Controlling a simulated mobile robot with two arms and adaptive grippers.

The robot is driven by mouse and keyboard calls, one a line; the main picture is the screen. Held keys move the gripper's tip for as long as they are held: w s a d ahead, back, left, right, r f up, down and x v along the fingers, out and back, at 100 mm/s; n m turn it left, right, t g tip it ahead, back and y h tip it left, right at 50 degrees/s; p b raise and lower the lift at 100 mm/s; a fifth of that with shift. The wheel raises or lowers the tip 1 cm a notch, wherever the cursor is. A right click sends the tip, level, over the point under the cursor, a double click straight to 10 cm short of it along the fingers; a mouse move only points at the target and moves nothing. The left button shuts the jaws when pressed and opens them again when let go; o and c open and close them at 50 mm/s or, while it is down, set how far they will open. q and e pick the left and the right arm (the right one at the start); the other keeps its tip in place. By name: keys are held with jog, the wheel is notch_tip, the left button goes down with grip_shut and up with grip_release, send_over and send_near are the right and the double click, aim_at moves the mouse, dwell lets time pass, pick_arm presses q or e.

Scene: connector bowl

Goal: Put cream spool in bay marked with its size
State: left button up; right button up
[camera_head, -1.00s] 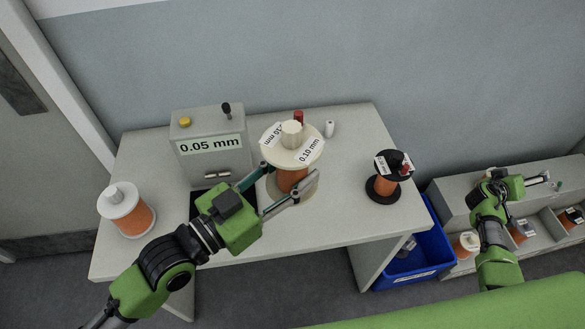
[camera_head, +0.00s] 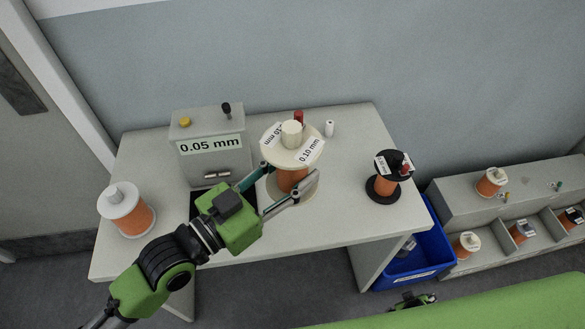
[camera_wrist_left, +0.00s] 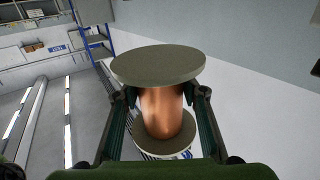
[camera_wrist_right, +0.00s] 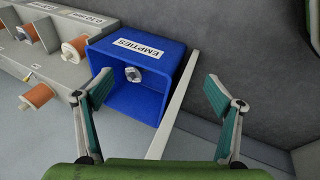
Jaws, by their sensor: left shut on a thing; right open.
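The cream spool (camera_head: 285,158) has orange-copper winding and "0.10 mm" labels on its top flange. It stands upright over the table, and whether it touches the tabletop is unclear. My left gripper (camera_head: 290,180) is shut around its winding, between the flanges. In the left wrist view the spool (camera_wrist_left: 160,108) sits between both fingers. The shelf with bays (camera_head: 478,213) stands at the lower right, and its labels are too small to read. In the right wrist view one shelf label (camera_wrist_right: 97,20) seems to read 0.10 mm. My right gripper (camera_wrist_right: 158,92) is open and empty.
A blue "EMPTIES" bin (camera_wrist_right: 118,95) stands between table and shelf. A grey box marked 0.05 mm (camera_head: 209,145), a white spool (camera_head: 126,210) and a black spool (camera_head: 382,188) stand on the table (camera_head: 335,215). Other spools sit in the bays, and one spool (camera_head: 491,182) is on top.

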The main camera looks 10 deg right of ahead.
jog(key=s+a+f+g+y, duration=0.1)
jog(key=s+a+f+y, duration=0.1)
jog(key=s+a, duration=0.7)
jog(key=s+a+f+y, duration=0.1)
jog(key=s+a+f, duration=0.3)
jog(key=s+a, duration=0.5)
jog(key=shift+a+n+g+y, duration=0.4)
jog(key=shift+a, duration=0.3)
